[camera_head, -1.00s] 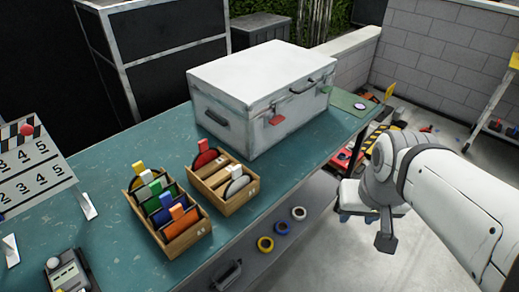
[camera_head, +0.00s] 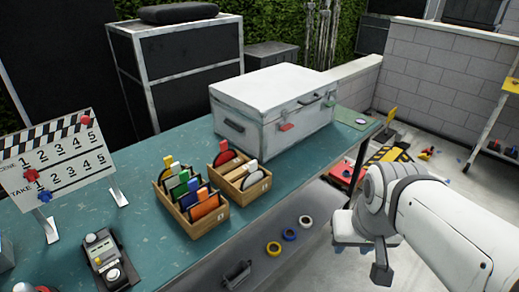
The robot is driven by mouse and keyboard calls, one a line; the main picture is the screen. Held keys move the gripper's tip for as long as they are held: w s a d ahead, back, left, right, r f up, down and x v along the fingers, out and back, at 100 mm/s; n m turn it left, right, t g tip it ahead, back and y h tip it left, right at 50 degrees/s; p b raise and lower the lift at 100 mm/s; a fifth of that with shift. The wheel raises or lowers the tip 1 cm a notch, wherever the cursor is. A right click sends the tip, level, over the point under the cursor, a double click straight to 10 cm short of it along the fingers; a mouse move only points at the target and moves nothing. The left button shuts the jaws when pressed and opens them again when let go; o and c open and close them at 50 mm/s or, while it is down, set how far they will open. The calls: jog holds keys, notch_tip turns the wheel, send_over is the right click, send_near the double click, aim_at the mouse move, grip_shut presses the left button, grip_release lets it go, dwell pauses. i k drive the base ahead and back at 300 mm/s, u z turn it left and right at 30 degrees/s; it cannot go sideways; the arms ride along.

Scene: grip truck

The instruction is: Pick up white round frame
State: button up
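A round dark frame with a white tab (camera_head: 251,166) stands in the front of the right wooden box (camera_head: 240,197) on the teal table. Its lower part is hidden by the box wall. Another frame, with an orange-red tab (camera_head: 223,146), stands behind it. A second white tab (camera_head: 176,168) shows among the coloured frames in the left wooden box (camera_head: 208,225). My arm enters from the right and its far end hangs beyond the table's front edge, well right of the boxes.
A large white case (camera_head: 270,110) stands behind the boxes. A clapperboard (camera_head: 60,160) and a dark handheld device (camera_head: 108,260) are at left. Coloured tape rolls (camera_head: 289,235) lie on a lower shelf. Teal tabletop around the boxes is partly clear.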

aim_at(255, 174)
jog(key=i, duration=0.85)
jog(key=z, duration=0.05)
